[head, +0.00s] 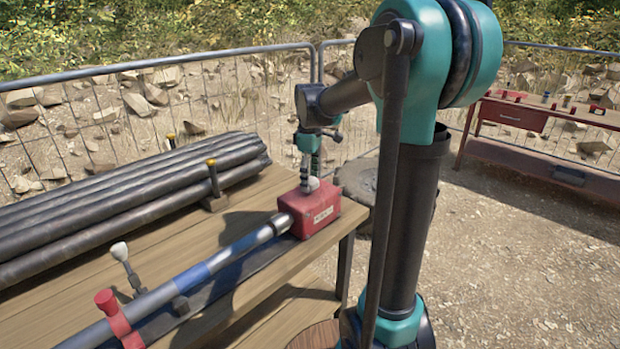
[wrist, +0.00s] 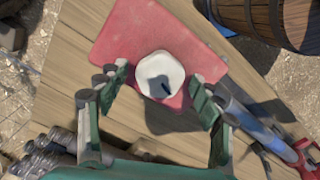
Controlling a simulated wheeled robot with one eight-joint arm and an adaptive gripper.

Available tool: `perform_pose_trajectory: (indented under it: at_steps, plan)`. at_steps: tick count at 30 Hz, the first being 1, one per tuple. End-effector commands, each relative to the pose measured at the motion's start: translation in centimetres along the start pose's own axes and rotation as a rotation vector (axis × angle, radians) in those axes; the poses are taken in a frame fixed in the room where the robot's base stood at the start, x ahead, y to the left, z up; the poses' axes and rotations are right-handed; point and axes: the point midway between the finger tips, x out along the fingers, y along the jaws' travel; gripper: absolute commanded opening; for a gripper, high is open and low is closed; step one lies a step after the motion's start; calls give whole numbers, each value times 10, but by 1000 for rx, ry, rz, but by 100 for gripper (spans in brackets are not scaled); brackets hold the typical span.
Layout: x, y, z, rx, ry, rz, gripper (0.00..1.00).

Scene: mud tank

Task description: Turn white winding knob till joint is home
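The white winding knob (wrist: 155,66) is round and sits on top of a red box (wrist: 120,45) in the wrist view. In the head view the knob (head: 311,184) shows small, on the red box (head: 322,212) at the bench's right end. My gripper (head: 308,165) points down just above it. In the wrist view my gripper's fingers (wrist: 160,84) are spread on either side of the knob, with a visible gap on each side. A grey pipe with a blue band (head: 188,280) runs to the red box's left side, where a pale metal collar (head: 281,223) meets it.
A stack of dark pipes (head: 120,205) lies on the wooden bench behind the pipe, held by upright posts. A red clamp (head: 115,318) and a white-topped lever (head: 122,255) stand along the pipe. A barrel (wrist: 262,22) is beside the bench.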

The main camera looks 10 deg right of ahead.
Motion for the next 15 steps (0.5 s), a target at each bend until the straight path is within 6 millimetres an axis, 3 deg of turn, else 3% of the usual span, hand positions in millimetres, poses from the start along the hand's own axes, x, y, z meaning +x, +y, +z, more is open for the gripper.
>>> perform_pose_trajectory:
  at_steps: [1,11,15]
  plan:
    - [0,0,0,0,0,0,57]
    - [0,0,0,0,0,0,17]
    - [0,0,0,5,0,0,17]
